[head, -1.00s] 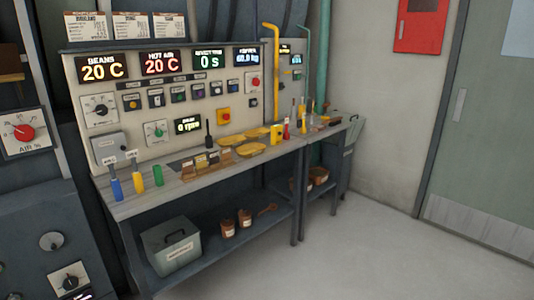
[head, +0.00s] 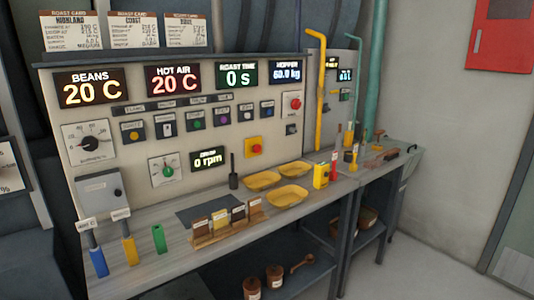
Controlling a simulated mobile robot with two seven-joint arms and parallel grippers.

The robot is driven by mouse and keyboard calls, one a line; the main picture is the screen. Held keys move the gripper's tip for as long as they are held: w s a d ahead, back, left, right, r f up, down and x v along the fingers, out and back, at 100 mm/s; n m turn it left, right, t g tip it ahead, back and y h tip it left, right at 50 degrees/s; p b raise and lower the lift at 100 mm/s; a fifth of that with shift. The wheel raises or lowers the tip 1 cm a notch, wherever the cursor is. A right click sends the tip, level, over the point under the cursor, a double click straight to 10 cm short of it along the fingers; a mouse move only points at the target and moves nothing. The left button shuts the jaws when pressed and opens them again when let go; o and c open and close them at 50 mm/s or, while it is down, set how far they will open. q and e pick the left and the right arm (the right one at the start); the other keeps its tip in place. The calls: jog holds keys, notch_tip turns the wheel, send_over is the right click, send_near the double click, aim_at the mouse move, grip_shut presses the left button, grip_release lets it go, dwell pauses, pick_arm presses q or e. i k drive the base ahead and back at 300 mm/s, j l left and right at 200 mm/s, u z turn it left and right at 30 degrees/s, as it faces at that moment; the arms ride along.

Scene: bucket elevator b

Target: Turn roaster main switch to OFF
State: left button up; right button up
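The roaster's control panel (head: 215,130) stands upright behind the workbench in the head view. A red knob (head: 295,104) on a pale plate sits at the panel's upper right, below the hopper display; it may be the main switch, but its label and position are too small to read. A grey box with a dark knob (head: 117,193) is at the panel's lower left. A red button on a yellow plate (head: 253,147) sits right of centre. Neither of my grippers is in view.
The bench (head: 160,262) holds yellow trays (head: 289,195), a card rack (head: 228,225) and coloured handles (head: 158,239) along its front. A yellow pipe (head: 321,100) rises right of the panel. Open floor lies at lower right, by a door (head: 518,215).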

aim_at(296, 102)
jog(key=i+j+z, duration=0.15)
jog(key=i, duration=0.25)
jog(key=i+j+z, duration=0.15)
jog(key=i, duration=0.2)
jog(key=i+l+u, duration=0.1)
jog(key=u, duration=0.3)
jog(key=l+u, duration=0.15)
jog(key=u, duration=0.25)
jog(key=l+u, duration=0.2)
jog(key=u, duration=0.15)
jog(key=l+u, duration=0.45)
jog(key=l, duration=0.45)
